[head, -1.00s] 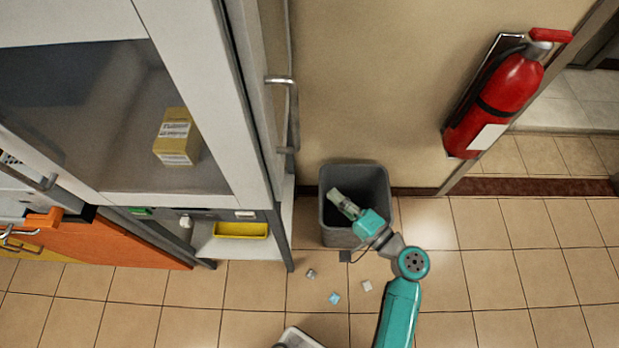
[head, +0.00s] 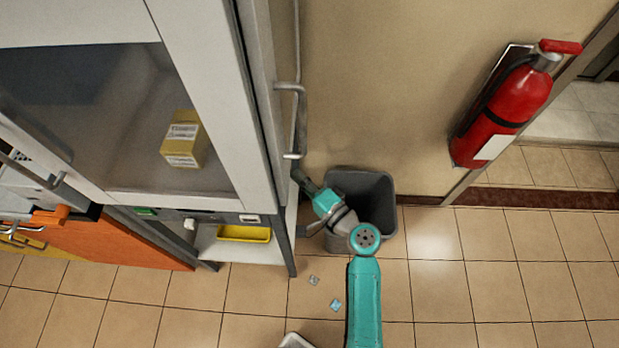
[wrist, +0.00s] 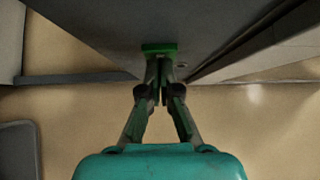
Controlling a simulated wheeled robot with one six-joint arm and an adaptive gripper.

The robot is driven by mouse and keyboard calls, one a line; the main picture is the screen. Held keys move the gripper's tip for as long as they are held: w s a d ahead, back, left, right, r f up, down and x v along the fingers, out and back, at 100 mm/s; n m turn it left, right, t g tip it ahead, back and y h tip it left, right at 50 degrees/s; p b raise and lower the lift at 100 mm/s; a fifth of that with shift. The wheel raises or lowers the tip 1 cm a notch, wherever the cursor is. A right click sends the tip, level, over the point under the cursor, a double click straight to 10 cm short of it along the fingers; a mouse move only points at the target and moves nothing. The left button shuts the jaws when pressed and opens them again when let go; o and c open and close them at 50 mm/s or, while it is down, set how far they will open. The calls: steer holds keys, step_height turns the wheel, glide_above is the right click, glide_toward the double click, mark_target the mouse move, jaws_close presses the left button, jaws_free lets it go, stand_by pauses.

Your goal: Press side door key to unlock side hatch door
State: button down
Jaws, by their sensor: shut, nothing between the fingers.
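A green key (wrist: 160,47) sits on the grey side of the cabinet in the wrist view. My gripper (wrist: 160,65) is shut and empty, with its fingertips right at the lower edge of this key. I cannot tell whether they touch it. In the head view my gripper (head: 300,178) is beside the cabinet's right side, just below the side door's handle (head: 291,120). The side hatch door (head: 264,85) is seen at a steep angle and looks closed. The key on that side is hidden in the head view.
A grey bin (head: 379,190) stands on the floor against the wall, just right of my gripper. A red fire extinguisher (head: 508,105) hangs on the wall at right. Small scraps lie on the floor. An orange panel (head: 110,240) is at lower left.

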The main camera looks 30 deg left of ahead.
stand_by(0.3)
steer(key=shift+s+a, duration=0.55)
steer(key=shift+a, duration=0.2)
steer(key=shift+r, duration=0.1)
steer(key=shift+w, duration=0.1)
